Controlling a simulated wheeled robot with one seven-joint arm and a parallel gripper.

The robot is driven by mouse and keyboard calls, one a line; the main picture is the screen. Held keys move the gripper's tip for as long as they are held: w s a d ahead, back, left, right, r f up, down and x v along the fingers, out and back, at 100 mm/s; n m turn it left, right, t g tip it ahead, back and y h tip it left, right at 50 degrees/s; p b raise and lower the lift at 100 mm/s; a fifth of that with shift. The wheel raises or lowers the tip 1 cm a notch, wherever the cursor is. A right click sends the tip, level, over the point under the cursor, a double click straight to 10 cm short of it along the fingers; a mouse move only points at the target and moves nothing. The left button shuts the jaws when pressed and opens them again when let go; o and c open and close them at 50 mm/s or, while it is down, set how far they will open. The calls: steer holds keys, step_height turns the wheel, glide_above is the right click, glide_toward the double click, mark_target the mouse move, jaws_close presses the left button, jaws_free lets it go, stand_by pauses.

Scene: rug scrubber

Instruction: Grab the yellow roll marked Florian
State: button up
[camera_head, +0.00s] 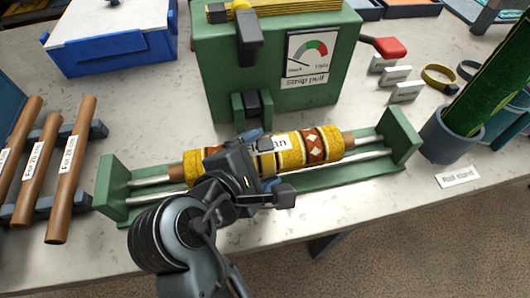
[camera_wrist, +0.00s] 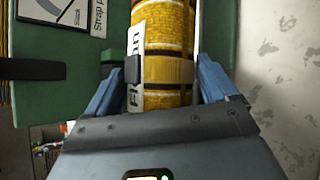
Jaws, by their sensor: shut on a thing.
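The yellow roll (camera_head: 318,146) has red-brown patterned bands, brown pole ends and a white label partly readable as "Florian". It lies lengthwise along two metal rails of a green cradle (camera_head: 115,190) on the table. My gripper (camera_head: 262,160) is over the roll's middle, shut on it, with a blue finger on each side. In the wrist view the roll (camera_wrist: 162,40) runs between the two blue fingers of my gripper (camera_wrist: 160,85), and its label is partly covered.
A green machine (camera_head: 225,60) with a dial stands right behind the cradle. Brown poles (camera_head: 65,170) on a rack are at left, a blue box (camera_head: 105,40) behind them. A grey holder (camera_head: 450,140) with a green roll stands at right. The table's front edge is close.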

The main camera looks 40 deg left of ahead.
steer(key=c, duration=0.4)
steer(key=shift+c, duration=0.5)
steer(key=shift+r, duration=0.1)
